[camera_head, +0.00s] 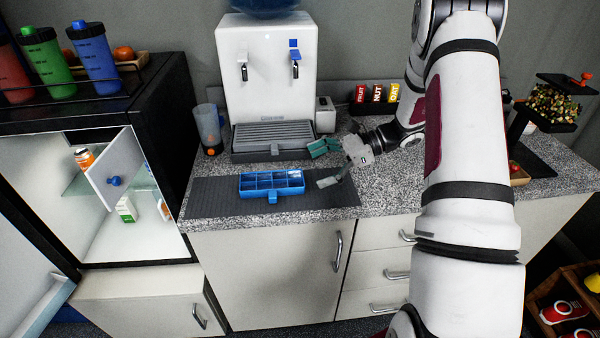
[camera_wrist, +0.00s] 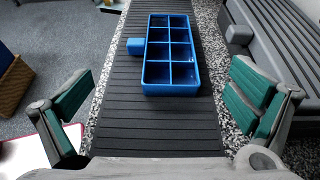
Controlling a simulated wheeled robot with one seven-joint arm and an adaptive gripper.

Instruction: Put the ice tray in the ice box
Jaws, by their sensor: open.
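The blue ice tray (camera_head: 272,184) lies flat on a dark ribbed mat on the counter, its handle tab toward the front edge. In the wrist view the tray (camera_wrist: 171,52) shows several square compartments. My gripper (camera_head: 327,165) is open and empty, just right of the tray and apart from it. Its green-padded fingers (camera_wrist: 162,100) are spread wider than the tray. The ice box appears to be the small compartment in the open fridge at left; its white door (camera_head: 110,165) with a blue knob (camera_head: 114,181) looks swung outward. Its inside is mostly hidden.
A water dispenser (camera_head: 268,75) with a grey drip tray (camera_head: 272,137) stands behind the mat. A cup (camera_head: 208,128) stands to its left. The fridge (camera_head: 150,240) holds bottles and a carton (camera_head: 126,208). Bottles (camera_head: 95,58) stand on its top. The mat (camera_head: 215,200) is otherwise clear.

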